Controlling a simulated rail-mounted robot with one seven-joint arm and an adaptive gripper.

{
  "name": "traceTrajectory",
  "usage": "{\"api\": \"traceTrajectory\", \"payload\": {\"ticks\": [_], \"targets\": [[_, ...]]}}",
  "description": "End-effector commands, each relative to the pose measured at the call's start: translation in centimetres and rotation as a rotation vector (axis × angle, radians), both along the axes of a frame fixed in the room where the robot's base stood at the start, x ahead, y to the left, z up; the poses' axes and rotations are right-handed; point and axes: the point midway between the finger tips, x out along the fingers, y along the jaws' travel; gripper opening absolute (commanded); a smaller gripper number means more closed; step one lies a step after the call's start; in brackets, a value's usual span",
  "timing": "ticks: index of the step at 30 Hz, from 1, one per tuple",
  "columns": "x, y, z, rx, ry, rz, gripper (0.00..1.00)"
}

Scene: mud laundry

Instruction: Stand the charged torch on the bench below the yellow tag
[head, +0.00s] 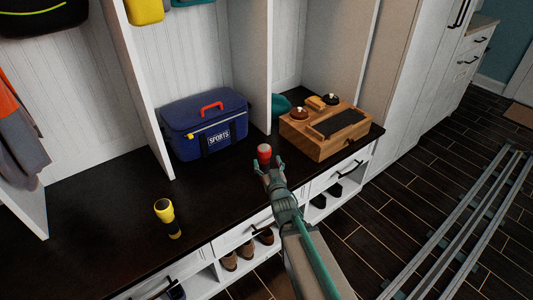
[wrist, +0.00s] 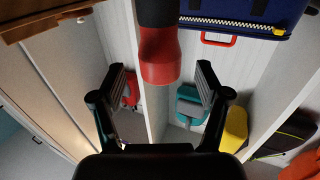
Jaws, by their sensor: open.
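A torch with a red head (head: 264,152) is at the bench's front right, mostly hidden by my gripper. In the wrist view its red head and dark body (wrist: 160,55) show between and just beyond my fingertips. My gripper (head: 268,164) is open, with a finger on each side of the red torch and gaps visible. A yellow torch (head: 166,215) stands on the dark bench (head: 105,215) at the left front. A yellow hanging item (head: 145,11) is at the top, above the middle bay; I cannot tell if it is the tag. No charge light is readable.
A blue sports bag (head: 203,125) sits in the middle bay. A wooden box (head: 325,130) with round knobs stands at the bench's right end. White upright dividers (head: 133,85) separate the bays. Shoes (head: 246,252) sit below. Bench around the yellow torch is clear.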

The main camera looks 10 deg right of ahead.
Motion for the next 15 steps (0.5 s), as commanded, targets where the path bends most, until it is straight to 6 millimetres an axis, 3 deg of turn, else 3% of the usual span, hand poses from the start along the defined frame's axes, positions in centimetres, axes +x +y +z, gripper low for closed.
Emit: {"api": "traceTrajectory", "payload": {"ticks": [1, 15], "targets": [[-0.4, 0.0, 0.7, 0.001, 0.002, -0.001, 0.75], [-2.5, -0.1, 0.3, 0.0, 0.001, -0.001, 0.75]]}}
